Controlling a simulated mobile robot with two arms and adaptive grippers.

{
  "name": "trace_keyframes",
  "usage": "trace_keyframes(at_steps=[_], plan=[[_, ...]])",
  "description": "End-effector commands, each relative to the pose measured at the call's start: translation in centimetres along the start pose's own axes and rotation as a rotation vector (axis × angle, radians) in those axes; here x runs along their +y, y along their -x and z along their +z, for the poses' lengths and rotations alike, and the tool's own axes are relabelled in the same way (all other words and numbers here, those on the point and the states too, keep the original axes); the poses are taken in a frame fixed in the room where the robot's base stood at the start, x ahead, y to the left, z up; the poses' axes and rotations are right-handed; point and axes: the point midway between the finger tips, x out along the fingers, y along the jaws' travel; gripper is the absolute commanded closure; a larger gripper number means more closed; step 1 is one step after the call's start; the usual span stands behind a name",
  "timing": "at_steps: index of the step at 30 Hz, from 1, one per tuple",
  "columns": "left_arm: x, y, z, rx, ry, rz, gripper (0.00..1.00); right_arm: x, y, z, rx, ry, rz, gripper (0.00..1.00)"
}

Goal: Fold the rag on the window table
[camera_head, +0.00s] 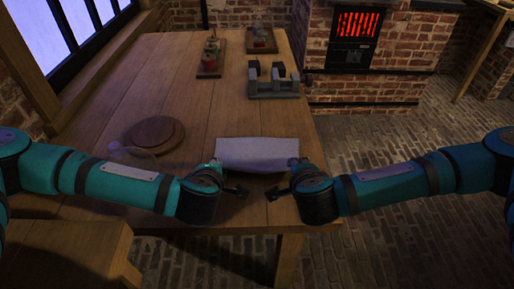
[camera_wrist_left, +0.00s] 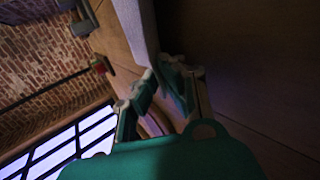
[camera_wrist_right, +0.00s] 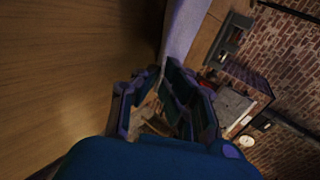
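The rag (camera_head: 257,154) is a pale grey cloth, stretched as a wide strip between my two grippers near the table's front right end. My left gripper (camera_head: 212,164) is at its left end; in the left wrist view the fingertips (camera_wrist_left: 162,66) close on the edge of the rag (camera_wrist_left: 138,25). My right gripper (camera_head: 297,163) is at its right end; in the right wrist view the fingertips (camera_wrist_right: 164,68) pinch the rag (camera_wrist_right: 184,30). The rag's underside is hidden, and I cannot tell how far it is above the wooden table (camera_head: 170,75).
A round wooden board (camera_head: 156,133) lies left of the rag. A grey slotted holder (camera_head: 273,84) stands behind it at the right edge. Trays with small items (camera_head: 210,56) (camera_head: 261,40) are farther back. A brick stove (camera_head: 355,40) stands beyond the table. The middle of the table is clear.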

Motion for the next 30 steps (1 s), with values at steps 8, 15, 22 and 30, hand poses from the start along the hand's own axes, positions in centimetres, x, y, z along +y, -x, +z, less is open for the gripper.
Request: trace_keyframes(at_steps=[8,15,22,30], plan=[[0.0,0.0,0.0,0.0,0.0,-0.001,0.79,0.0,0.0,0.0,0.0,0.001,0.001,0.79],[0.0,0.0,0.0,0.0,0.0,-0.001,0.58,0.0,0.0,0.0,0.001,0.001,0.001,0.58],[0.5,0.7,0.0,0.0,0.002,-0.001,0.58,-0.5,0.7,0.0,0.001,0.0,0.001,0.58],[2.3,4.5,0.1,-0.001,0.001,-0.001,0.58,-2.3,4.5,0.0,-0.001,0.0,0.001,0.58]])
